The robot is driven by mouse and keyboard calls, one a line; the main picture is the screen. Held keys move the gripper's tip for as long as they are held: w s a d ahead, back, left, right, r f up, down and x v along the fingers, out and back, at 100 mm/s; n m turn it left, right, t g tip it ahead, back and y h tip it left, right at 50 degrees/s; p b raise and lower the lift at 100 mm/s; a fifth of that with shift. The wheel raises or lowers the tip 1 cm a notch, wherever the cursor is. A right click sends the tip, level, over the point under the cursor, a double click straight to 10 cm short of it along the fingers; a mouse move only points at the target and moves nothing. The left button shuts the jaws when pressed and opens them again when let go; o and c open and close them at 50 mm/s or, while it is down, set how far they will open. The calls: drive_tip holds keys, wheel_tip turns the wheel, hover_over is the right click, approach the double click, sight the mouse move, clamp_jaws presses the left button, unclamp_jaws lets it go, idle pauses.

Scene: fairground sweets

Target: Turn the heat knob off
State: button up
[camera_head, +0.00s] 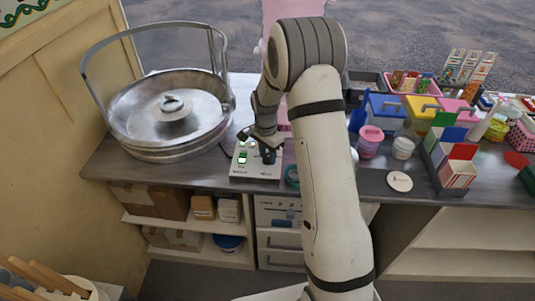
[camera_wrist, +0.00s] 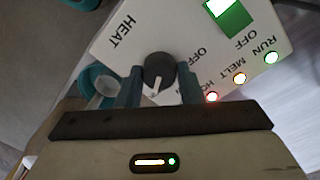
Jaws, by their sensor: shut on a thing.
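The heat knob (camera_wrist: 158,68) is a dark round knob with a white pointer line, on a white control box (camera_wrist: 125,35) marked HEAT. The box also shows in the head view (camera_head: 242,172), on the counter right of the metal pan. My gripper (camera_head: 267,153) is over the box, and its two teal fingers (camera_wrist: 160,80) are shut on either side of the knob. The pointer line aims down in the wrist view, toward my gripper. An OFF label is printed right of the knob, so the pointer is not lined up with it. Other dial print is partly hidden.
The box has a lit green switch (camera_wrist: 230,14) and red, amber and green lamps marked HOT, MELT and RUN. A large metal pan (camera_head: 168,135) with a tall handle stands left. A teal ring (camera_wrist: 95,82) lies close beside the box. Tubs and cartons crowd the right counter.

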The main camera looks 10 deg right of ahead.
drive_tip(key=shift+f+n+b, duration=0.1)
drive_tip(key=shift+n+b, duration=0.75)
drive_tip(key=shift+n, duration=0.15)
drive_tip(key=n+b, duration=0.2)
drive_tip(key=n, duration=0.1)
drive_tip(key=shift+n, duration=0.3)
drive_tip(key=n+b, duration=0.2)
drive_tip(key=n, duration=0.4)
drive_tip(key=shift+t+b, duration=0.3)
drive_tip(key=shift+b, duration=0.05)
drive_tip(key=n+b, duration=0.1)
drive_tip(key=n, duration=0.5)
drive_tip(key=shift+n+b, duration=0.3)
drive_tip(key=n, duration=0.2)
drive_tip(key=n+b, duration=0.1)
drive_tip(key=n, duration=0.2)
drive_tip(key=shift+r+n+t, duration=0.2)
drive_tip(key=shift+n+t, duration=0.1)
drive_tip(key=o, duration=1)
drive_tip(key=shift+s, duration=0.1)
drive_tip(key=shift+c, duration=0.2)
